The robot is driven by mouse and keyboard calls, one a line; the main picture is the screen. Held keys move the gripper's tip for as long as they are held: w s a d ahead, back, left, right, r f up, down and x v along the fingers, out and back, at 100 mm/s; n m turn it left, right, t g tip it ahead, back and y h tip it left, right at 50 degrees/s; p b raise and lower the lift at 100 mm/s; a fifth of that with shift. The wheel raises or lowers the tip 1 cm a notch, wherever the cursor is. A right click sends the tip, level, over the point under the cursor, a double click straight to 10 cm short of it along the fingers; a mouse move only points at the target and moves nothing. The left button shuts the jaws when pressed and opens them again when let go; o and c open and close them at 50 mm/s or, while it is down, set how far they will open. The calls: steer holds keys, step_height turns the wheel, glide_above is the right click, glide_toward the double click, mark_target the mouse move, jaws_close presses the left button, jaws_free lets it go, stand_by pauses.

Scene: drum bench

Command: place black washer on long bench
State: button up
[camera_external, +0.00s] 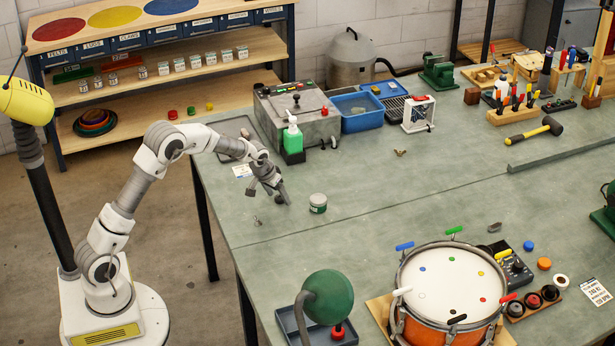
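The long bench (400,185) is the grey-green worktop that runs across the view. My gripper (268,196) is over its left part, pointing down, with its dark fingertips apart and nothing visible between them. A small metallic piece (257,221) lies on the bench just below and left of my gripper; its kind is too small to tell. I cannot make out a black washer with certainty.
A small lidded jar (318,203) stands right of my gripper. A green bottle (292,138) and grey machine (297,108) are behind it. An orange drum (450,290) and green lamp (327,297) stand at the front. The bench middle is mostly clear. A shelf unit (215,75) stands behind left.

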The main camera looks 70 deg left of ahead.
mark_target(278, 199)
jaws_close()
steer(key=shift+r, duration=0.1)
steer(key=shift+r, duration=0.65)
step_height(278, 199, up, 3)
steer(key=shift+f+p, duration=0.1)
steer(key=shift+p, duration=0.3)
steer(key=s+d+r+p, duration=0.15)
steer(key=d+r, duration=0.45)
steer(key=d, duration=0.6)
steer(key=s+d+f+m+p, duration=0.2)
steer(key=s+d, duration=0.2)
steer(key=s, duration=0.1)
steer(key=s+d+f+m+h+p, duration=0.1)
steer(key=s+d+f+m+p, duration=0.1)
steer(key=s+d, duration=0.2)
steer(key=s+d+f+m+h+p, duration=0.1)
steer(key=s+d+m+p, duration=0.1)
steer(key=s+d, duration=0.3)
steer(key=shift+s+f+t, duration=0.3)
steer(key=shift+s+f, duration=0.1)
steer(key=shift+s, duration=0.15)
